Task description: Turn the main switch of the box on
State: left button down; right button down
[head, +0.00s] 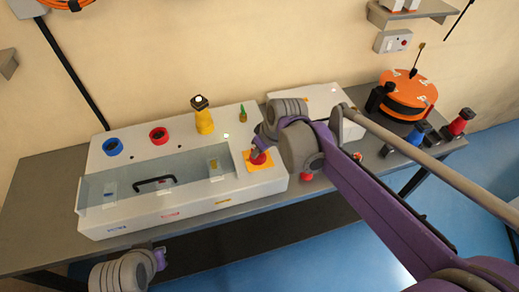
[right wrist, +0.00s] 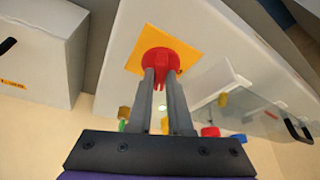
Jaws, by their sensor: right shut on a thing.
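The main switch is a red rotary knob (head: 256,158) on a yellow square plate (head: 266,166), on the right part of the white box (head: 135,145). The knob (right wrist: 160,61) and plate (right wrist: 190,52) also show in the right wrist view. My right gripper (right wrist: 163,80) is shut on the knob, one finger on each side of it. In the head view my right gripper (head: 262,150) is over the plate and partly covers the knob. My left gripper (head: 160,259) is low in front of the table, away from the box; its jaws are too small to read.
The box has a clear cover with a black handle (head: 154,180), a blue socket (head: 113,146), a red socket (head: 159,135) and a yellow plug (head: 203,118). A second white box (head: 322,98) stands to the right. An orange cable reel (head: 409,90) stands farther right. The table's left end is clear.

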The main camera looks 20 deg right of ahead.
jog(key=m+h, duration=0.1)
jog(key=m, duration=0.3)
jog(key=shift+a+m+h, duration=0.1)
jog(key=shift+m+h, duration=0.2)
jog(key=shift+h, duration=0.1)
dwell(0.4)
jog(key=c, duration=0.8)
grip_release()
jog(key=shift+c, duration=0.2)
jog(key=v, duration=1.1)
jog(key=shift+s+p, duration=0.2)
jog(key=shift+p, duration=0.15)
jog(key=shift+f, duration=0.2)
